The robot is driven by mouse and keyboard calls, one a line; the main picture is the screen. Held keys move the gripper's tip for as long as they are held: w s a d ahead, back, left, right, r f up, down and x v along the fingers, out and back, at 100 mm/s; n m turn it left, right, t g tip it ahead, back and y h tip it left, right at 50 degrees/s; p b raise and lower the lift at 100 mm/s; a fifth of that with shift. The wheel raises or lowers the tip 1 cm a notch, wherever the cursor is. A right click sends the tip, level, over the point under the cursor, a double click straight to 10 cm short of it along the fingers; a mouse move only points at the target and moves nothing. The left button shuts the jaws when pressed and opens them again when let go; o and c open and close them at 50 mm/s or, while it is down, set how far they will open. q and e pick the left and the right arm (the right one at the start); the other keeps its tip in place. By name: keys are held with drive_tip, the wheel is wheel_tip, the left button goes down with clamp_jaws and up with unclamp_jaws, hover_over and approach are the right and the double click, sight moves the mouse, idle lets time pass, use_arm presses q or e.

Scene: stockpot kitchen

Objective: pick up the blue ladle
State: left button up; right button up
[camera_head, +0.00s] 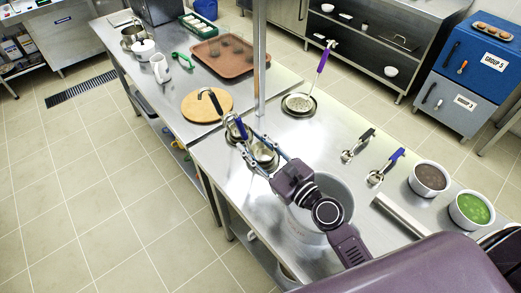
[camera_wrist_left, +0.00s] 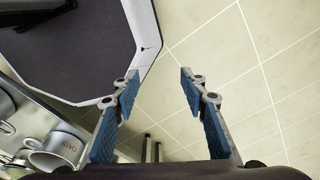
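A ladle with a dark blue handle (camera_head: 241,127) stands in the area of the small metal pots, left of centre in the head view. My right gripper (camera_head: 240,132) reaches over these pots from the lower right. Its fingertips are at the blue handle, and its fingers look spread apart. I cannot tell whether they touch or grip the handle. The ladle's lower part is hidden by the fingers and pots. My left gripper (camera_wrist_left: 160,80) is open and empty above the tiled floor in the left wrist view.
A black-handled ladle (camera_head: 212,99) stands just left of the right fingertips. A metal pot (camera_head: 264,154) is under the fingers. A large stockpot (camera_head: 342,192) lies below my right arm. A blue-handled scoop (camera_head: 386,165) and black-handled scoop (camera_head: 357,145) lie to the right. A wooden board (camera_head: 196,108) lies left.

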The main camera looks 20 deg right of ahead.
sight(246, 137)
drive_tip(key=p+x, duration=0.1)
drive_tip(key=x, duration=0.3)
drive_tip(key=shift+w, duration=0.3)
clamp_jaws()
